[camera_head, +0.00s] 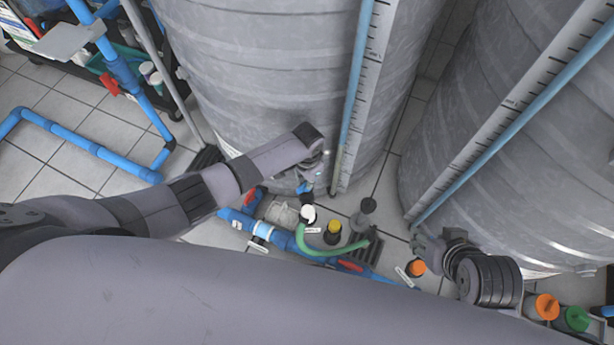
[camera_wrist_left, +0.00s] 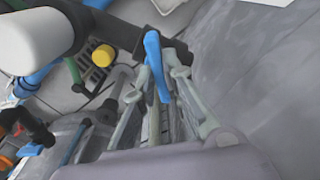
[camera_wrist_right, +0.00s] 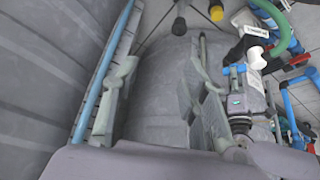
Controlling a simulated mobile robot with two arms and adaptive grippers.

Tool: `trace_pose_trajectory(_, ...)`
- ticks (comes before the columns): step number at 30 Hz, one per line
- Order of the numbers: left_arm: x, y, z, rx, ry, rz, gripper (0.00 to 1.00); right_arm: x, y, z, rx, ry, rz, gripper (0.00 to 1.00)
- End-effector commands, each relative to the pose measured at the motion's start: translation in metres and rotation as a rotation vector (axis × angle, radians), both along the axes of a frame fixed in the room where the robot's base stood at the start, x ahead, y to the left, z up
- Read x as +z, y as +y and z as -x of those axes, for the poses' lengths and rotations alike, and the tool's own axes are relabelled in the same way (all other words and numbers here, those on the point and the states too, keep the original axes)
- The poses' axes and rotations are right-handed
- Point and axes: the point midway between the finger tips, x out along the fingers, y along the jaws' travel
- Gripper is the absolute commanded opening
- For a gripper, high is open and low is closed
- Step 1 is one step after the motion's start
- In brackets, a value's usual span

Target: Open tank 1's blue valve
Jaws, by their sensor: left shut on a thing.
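The blue valve handle (camera_wrist_left: 157,66) shows between the fingers of my left gripper (camera_wrist_left: 152,88) in the left wrist view. My left gripper is shut on it. In the head view, the left gripper (camera_head: 312,180) is at the base of the left ribbed grey tank (camera_head: 270,80). A small blue part (camera_head: 305,187) shows beside its fingers, just above a white cap (camera_head: 308,213). The valve body is mostly hidden. My right gripper (camera_head: 428,243) is beside the right tank (camera_head: 510,110). In the right wrist view, its fingers (camera_wrist_right: 162,92) are wide apart with nothing seen between them.
Blue piping (camera_head: 285,240) with red handles and a green hose (camera_head: 335,250) runs along the floor below the left gripper. A yellow cap (camera_head: 334,227) and orange caps (camera_head: 546,306) stand nearby. Scaled tubes run up both tanks. Tiled floor (camera_head: 80,165) is partly clear at left.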

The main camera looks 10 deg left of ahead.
Motion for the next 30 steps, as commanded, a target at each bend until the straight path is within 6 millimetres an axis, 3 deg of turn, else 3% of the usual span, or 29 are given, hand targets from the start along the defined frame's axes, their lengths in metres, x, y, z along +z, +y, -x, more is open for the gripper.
trace_pose_trajectory(3,0.003,-0.001,0.001,0.083,0.003,0.001,0.00,-0.005,-0.012,0.042,-0.016,0.186,0.038,0.40)
trace_pose_trajectory(12,0.003,-0.001,0.001,0.347,0.004,0.003,0.00,0.015,-0.011,0.039,-0.014,0.177,0.036,0.40)
trace_pose_trajectory(15,0.003,-0.001,0.001,0.442,0.004,0.002,0.00,-0.012,-0.010,0.031,-0.013,0.194,0.036,0.40)
trace_pose_trajectory(21,0.002,0.000,0.001,0.617,0.004,0.002,0.00,-0.045,-0.008,0.025,-0.010,0.209,0.037,0.40)
trace_pose_trajectory(30,0.001,0.001,0.000,0.812,0.002,0.001,0.00,-0.075,-0.007,0.022,-0.007,0.221,0.038,0.40)
